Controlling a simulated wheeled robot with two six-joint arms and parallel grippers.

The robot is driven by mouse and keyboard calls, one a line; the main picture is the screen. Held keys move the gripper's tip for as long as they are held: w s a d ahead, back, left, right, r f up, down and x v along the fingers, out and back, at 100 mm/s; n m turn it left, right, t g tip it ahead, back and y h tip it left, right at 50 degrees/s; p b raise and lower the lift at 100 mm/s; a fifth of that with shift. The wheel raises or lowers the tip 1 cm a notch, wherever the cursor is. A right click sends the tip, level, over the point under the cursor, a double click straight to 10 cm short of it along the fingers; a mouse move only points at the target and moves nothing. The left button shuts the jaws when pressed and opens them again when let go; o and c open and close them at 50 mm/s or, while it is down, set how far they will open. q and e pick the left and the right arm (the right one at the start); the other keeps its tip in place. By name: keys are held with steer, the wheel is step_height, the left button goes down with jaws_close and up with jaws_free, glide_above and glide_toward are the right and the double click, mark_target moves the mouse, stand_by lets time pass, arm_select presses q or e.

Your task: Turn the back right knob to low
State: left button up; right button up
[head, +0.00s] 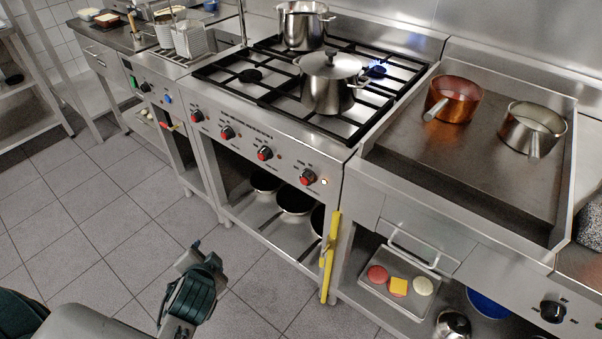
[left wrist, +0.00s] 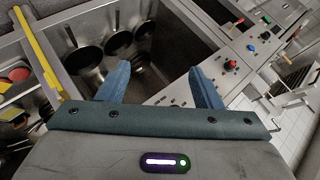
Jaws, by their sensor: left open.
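The steel stove (head: 290,150) has a row of red-and-black knobs on its front panel: a leftmost knob (head: 197,116), a second (head: 228,132), a third (head: 265,153) and a rightmost knob (head: 308,177). A small light glows beside the rightmost knob. A blue flame (head: 376,68) burns at the back right burner. My left gripper (head: 196,256) is low in front of the stove, apart from the panel. In the left wrist view its blue fingers (left wrist: 158,80) are spread and empty; a red knob (left wrist: 230,65) shows to their right. My right gripper is out of view.
A lidded pot (head: 328,88) and an open pot (head: 303,25) stand on the stove. Copper (head: 453,98) and steel (head: 531,130) saucepans sit on the griddle. A yellow bar (head: 330,256) stands upright below the stove's right end. Tiled floor left is free.

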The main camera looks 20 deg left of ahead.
arm_select(q)
steer(key=w+r+m+t, duration=0.6)
steer(key=w+m+t, duration=0.2)
steer(key=w+m, duration=0.35)
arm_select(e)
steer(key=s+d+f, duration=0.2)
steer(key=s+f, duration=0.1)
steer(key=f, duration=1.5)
arm_select(q)
steer(key=m+h, duration=1.1)
steer(key=m, duration=1.1)
glide_toward(303, 181)
steer(key=p+x, duration=0.1)
steer(key=x, duration=0.6)
steer(key=shift+w+d+f, duration=0.1)
steer(key=shift+w, duration=0.2)
steer(key=shift+x, duration=0.8)
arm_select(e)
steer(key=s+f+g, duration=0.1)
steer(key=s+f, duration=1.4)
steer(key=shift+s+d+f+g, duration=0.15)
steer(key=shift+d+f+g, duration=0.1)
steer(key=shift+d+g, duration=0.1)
arm_select(q)
steer(key=shift+c, duration=0.5)
